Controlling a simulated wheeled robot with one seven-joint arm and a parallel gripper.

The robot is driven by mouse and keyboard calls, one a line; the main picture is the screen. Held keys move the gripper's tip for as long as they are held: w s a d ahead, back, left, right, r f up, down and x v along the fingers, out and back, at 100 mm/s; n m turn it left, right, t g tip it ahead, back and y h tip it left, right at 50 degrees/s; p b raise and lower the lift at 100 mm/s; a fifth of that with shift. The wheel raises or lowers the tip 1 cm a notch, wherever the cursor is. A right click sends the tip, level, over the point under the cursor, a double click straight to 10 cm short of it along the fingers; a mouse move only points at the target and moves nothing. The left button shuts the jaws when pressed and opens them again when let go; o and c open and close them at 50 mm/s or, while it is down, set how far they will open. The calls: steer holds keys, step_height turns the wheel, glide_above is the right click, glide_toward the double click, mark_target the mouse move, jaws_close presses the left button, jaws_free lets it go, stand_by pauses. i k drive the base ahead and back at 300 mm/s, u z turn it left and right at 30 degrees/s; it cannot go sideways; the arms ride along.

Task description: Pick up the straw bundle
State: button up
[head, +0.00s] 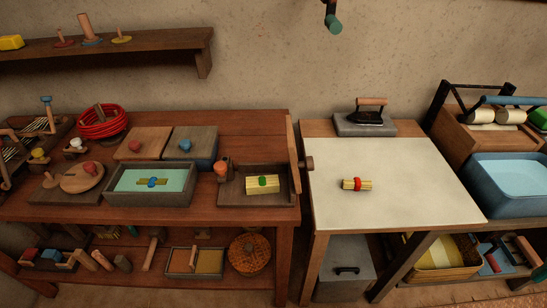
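A small yellow straw bundle with a red band (356,184) lies on its side on the pale top of the right-hand table (400,205). It lies left of the middle of that top, with clear surface around it. A second yellow bundle-like piece with a green band (262,184) sits in an open wooden tray (230,198) on the left table. My gripper is not in view.
An iron (369,112) rests on a grey slab behind the bundle. The left table (240,125) is crowded with boxes and lidded trays. A blue basin (508,185) stands at right. A dark piece with a teal end (332,17) shows at the top edge; I cannot tell what it is.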

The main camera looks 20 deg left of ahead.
mark_target(268, 183)
steer(key=u, duration=3.05)
steer(key=k, duration=1.1)
steer(key=z, duration=1.6)
steer(key=i, duration=1)
steer(key=u, duration=0.05)
